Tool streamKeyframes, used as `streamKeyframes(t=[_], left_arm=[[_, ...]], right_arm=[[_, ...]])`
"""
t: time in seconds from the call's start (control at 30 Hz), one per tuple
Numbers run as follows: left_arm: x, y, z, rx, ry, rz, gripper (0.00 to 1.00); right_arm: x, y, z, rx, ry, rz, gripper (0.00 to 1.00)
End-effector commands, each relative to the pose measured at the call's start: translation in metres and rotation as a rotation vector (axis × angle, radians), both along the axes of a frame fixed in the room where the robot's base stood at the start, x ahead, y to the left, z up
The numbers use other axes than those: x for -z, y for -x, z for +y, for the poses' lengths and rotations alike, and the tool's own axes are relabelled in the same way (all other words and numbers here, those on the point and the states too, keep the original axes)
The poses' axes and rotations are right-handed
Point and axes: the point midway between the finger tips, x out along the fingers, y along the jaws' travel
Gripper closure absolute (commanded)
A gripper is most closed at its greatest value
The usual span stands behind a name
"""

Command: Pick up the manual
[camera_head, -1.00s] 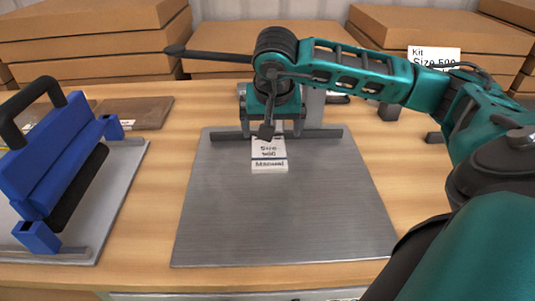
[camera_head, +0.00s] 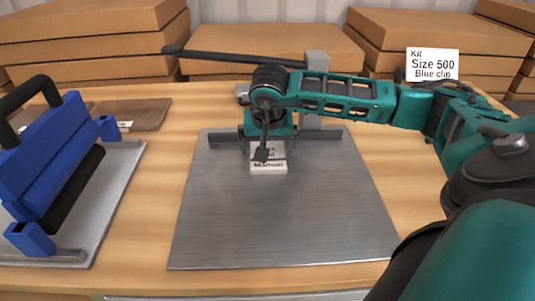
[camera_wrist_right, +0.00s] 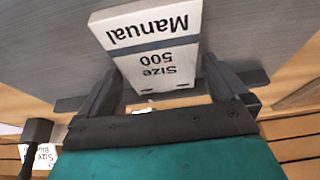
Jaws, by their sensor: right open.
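The manual (camera_head: 268,166) is a small white booklet marked "Manual" and "Size 500". It lies on the grey metal plate (camera_head: 280,220), near its back edge, and the upper part is hidden by my right gripper in the head view. My right gripper (camera_head: 266,155) is over it, pointing down. In the right wrist view the manual (camera_wrist_right: 152,38) lies between the two open fingers of the right gripper (camera_wrist_right: 160,85), one on each side; I cannot tell whether they touch it. My left gripper is not in view.
A blue clamp-like device (camera_head: 55,160) stands on another metal plate at the left. Brown flat pieces (camera_head: 135,113) lie behind it. Stacked cardboard boxes (camera_head: 90,40) line the back, and a sign (camera_head: 432,64) reads "Kit Size 500 Blue clip". The front of the middle plate is clear.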

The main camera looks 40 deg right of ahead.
Motion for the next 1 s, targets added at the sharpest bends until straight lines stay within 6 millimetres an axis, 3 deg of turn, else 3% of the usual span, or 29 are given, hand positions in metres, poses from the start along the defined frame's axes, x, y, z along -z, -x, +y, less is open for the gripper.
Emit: streamKeyframes(t=[0.13,0.7,1.0], left_arm=[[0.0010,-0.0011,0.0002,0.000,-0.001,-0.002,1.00],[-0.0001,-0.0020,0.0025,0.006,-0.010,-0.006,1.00],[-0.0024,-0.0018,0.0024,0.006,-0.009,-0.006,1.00]], right_arm=[[0.0016,0.0001,0.0001,0.000,0.000,0.000,0.00],[0.0006,0.0001,0.0001,0.001,0.000,0.000,0.53],[-0.0048,0.0026,0.0023,0.000,-0.001,-0.001,0.53]])
